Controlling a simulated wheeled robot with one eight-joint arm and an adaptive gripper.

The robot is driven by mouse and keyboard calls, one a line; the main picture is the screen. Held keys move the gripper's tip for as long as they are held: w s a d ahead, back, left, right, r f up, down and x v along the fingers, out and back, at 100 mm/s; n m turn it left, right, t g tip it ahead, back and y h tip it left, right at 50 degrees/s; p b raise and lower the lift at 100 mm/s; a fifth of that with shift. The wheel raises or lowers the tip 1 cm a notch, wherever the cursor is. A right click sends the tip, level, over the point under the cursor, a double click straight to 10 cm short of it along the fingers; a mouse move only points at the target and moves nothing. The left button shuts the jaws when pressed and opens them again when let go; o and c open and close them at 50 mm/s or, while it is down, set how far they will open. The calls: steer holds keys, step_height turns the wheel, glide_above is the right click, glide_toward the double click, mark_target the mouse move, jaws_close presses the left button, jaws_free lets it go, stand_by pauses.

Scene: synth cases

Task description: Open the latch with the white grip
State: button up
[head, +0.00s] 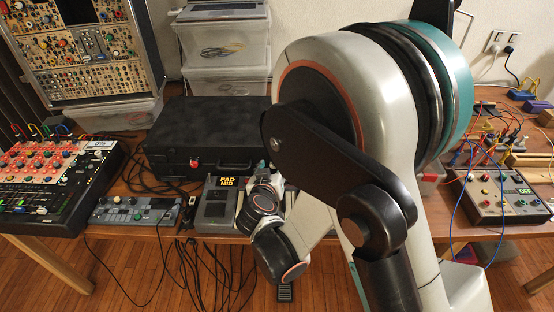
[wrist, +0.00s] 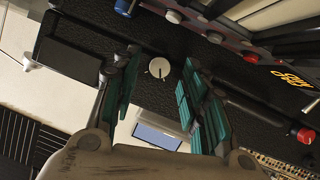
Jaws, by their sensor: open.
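The white grip (wrist: 159,67) is a round knob with a dark pointer line and small marks around it, on the black case (wrist: 275,112). In the wrist view my gripper (wrist: 158,96) is open, with one teal-padded finger on each side of the knob in the picture. The knob appears a little beyond the fingertips, and I see no contact. In the head view the black case (head: 215,122) stands shut on the table, with a red knob (head: 195,161) on its front. My arm covers the case's right part, and I cannot make out the white grip there.
A red knob (wrist: 306,135) also shows on the case in the wrist view. A red-and-black mixer (head: 60,170) is at left, and a wired box (head: 497,193) at right. Loose cables hang below.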

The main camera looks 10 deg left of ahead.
steer(key=shift+w+f, duration=0.25)
steer(key=shift+w, duration=0.3)
jaws_close()
steer(key=shift+a+n+t+h, duration=0.3)
steer(key=shift+n+h, duration=0.3)
steer(key=shift+n, duration=0.3)
steer(key=shift+n+h, duration=0.3)
steer(key=shift+n, duration=0.3)
steer(key=shift+d, duration=0.1)
